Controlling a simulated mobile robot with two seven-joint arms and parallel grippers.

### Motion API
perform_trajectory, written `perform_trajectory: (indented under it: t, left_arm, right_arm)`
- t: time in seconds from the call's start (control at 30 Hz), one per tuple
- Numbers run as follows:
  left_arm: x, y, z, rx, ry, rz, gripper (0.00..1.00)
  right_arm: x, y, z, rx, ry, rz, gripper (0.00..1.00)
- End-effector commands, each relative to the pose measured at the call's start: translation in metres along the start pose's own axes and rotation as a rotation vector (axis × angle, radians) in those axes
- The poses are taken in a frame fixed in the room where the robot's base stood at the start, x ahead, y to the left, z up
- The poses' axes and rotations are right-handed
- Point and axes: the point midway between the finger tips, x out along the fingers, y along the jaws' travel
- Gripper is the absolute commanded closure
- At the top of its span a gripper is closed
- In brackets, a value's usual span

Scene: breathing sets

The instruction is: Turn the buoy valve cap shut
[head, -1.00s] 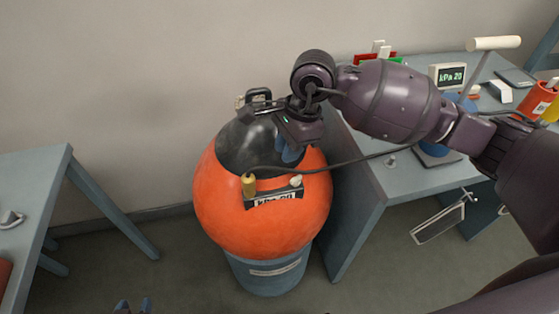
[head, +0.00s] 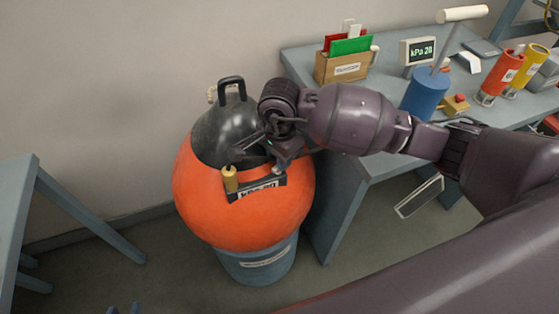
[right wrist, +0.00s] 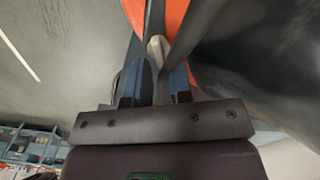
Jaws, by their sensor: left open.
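The orange buoy (head: 225,220) with a black top sits upright on a blue-grey stand. A small brass-coloured fitting (head: 230,179) stands at the left end of a dark gauge plate (head: 246,194) on its upper side. My right gripper (head: 248,155) is over the upper right of the buoy, and the plate's right end is covered by it. In the right wrist view a pale, narrow piece (right wrist: 157,48) shows between the blue fingers (right wrist: 160,85); I cannot tell whether they grip it or whether it is the valve cap. My left gripper (head: 124,309) is open at the bottom edge, mostly out of frame.
A bench on the right (head: 345,205) carries a box of cards (head: 345,68), a kPa 20 display (head: 418,51), a blue pump (head: 425,93) and red and yellow cylinders. Another table (head: 15,205) stands at the left.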

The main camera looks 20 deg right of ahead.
Motion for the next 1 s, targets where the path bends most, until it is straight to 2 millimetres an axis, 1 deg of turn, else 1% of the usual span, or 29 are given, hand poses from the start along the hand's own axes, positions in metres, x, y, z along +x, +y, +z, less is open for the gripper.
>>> perform_trajectory:
  t: [0.03,0.2,0.5,0.53,0.63,0.67,0.87,1.0]
  left_arm:
    - [0.002,0.000,-0.001,0.002,0.003,0.001,0.57]
    - [0.004,0.000,-0.005,0.003,0.010,0.002,0.57]
    - [0.002,0.000,-0.003,0.002,0.006,0.001,0.57]
    - [0.002,0.000,-0.002,0.002,0.005,0.001,0.57]
    - [0.002,0.000,-0.001,0.002,0.003,0.000,0.57]
    - [0.001,0.000,-0.001,0.002,0.003,0.000,0.57]
    - [0.001,-0.001,-0.001,0.002,0.003,0.000,0.57]
    - [-0.001,-0.001,-0.005,0.002,0.008,-0.001,0.57]
  right_arm:
    - [0.006,0.000,0.001,0.000,-0.002,0.001,0.80]
    - [0.015,0.000,0.000,0.001,-0.001,0.000,0.80]
    - [0.016,0.000,0.000,0.000,0.000,-0.001,0.80]
    - [0.016,0.000,0.000,0.000,0.000,-0.001,0.83]
    - [0.016,0.000,0.000,0.000,0.000,-0.001,0.98]
    - [0.016,0.000,0.000,0.000,0.000,-0.001,1.00]
    - [0.016,0.000,0.000,0.009,0.000,-0.001,1.00]
    - [0.014,0.000,0.000,0.078,0.002,-0.001,1.00]
